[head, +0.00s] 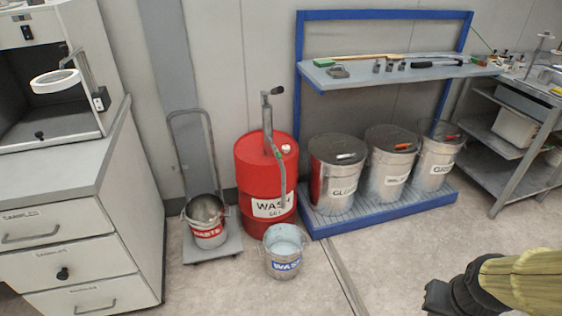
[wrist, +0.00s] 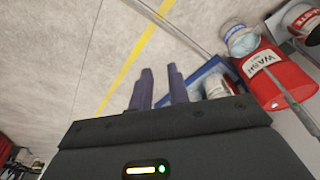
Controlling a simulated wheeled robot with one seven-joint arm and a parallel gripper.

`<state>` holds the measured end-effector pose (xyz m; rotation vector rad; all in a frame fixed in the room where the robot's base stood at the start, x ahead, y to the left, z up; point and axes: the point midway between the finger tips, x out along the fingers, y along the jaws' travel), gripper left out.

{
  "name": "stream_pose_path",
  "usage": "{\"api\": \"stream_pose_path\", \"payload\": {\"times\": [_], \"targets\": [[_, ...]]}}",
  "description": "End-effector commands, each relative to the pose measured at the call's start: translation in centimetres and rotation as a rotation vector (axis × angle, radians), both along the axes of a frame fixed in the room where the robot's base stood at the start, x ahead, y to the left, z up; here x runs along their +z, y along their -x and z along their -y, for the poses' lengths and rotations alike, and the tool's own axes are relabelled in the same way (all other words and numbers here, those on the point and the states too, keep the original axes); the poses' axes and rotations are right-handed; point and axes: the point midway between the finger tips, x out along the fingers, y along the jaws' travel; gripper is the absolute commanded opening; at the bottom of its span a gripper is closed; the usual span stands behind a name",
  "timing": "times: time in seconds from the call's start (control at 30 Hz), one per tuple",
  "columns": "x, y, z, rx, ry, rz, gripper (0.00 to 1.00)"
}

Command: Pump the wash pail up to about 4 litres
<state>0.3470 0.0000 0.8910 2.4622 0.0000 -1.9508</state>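The wash pail (head: 284,262) is a small metal pail with a blue WASH label, standing upright on the floor in front of the drum. Its inside looks pale blue; I cannot read a level. The red wash drum (head: 264,172) stands behind it, with a hand pump (head: 268,120) on top. The pump's dark-ended handle (head: 273,92) is raised, and its grey spout hose (head: 281,180) hangs towards the pail. The wrist view also shows the pail (wrist: 241,42) and drum (wrist: 278,75). My gripper (wrist: 160,80) is empty, its fingers apart, well away from both.
The waste pail (head: 207,230) sits on a platform scale (head: 213,249) left of the drum. Several lidded metal drums stand on a blue pallet (head: 385,212) under a tool shelf (head: 400,72). A drawer cabinet (head: 75,225) is at left.

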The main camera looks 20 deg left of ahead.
Motion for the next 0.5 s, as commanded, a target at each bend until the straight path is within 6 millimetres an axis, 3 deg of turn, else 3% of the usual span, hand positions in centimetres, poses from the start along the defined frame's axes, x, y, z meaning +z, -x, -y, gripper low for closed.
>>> {"api": "stream_pose_path", "payload": {"times": [0.1, 0.5], "targets": [[3.3, 0.0, 0.0, 0.000, 0.000, 0.000, 0.00], [13.5, 0.0, 0.0, 0.000, 0.000, 0.001, 0.00]]}}
